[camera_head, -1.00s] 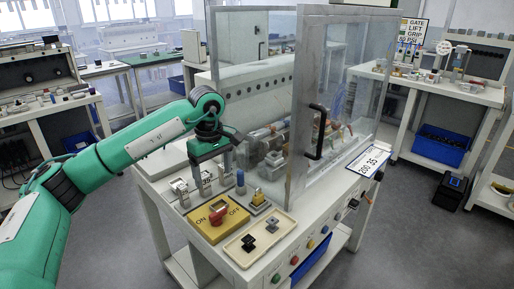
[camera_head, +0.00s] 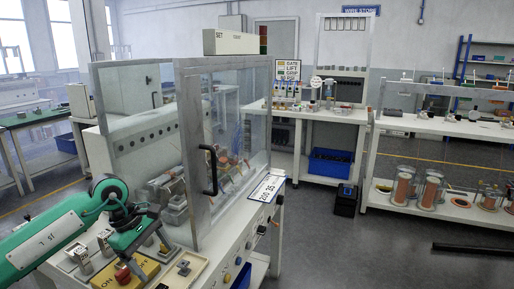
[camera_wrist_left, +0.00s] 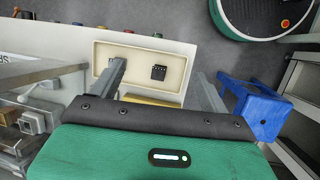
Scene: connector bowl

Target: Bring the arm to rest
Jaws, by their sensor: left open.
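My left arm (camera_head: 48,238) comes in low at the left of the head view. Its gripper (camera_head: 130,240) is above the front left of the white bench, beside the glass enclosure. In the left wrist view the gripper (camera_wrist_left: 162,85) has its two grey fingers wide apart with nothing held between them. Below them is a cream tray (camera_wrist_left: 132,78) with a black connector piece (camera_wrist_left: 158,72) in it. Another dark piece in the tray is partly hidden by a finger. My right gripper is not in view.
The glass enclosure (camera_head: 235,120) with a black handle (camera_head: 211,172) stands close right of the gripper. A yellow ON/OFF panel (camera_head: 146,268) with a red switch (camera_head: 123,274) lies near the gripper. A blue object (camera_wrist_left: 258,108) is beside the bench. Open floor lies right.

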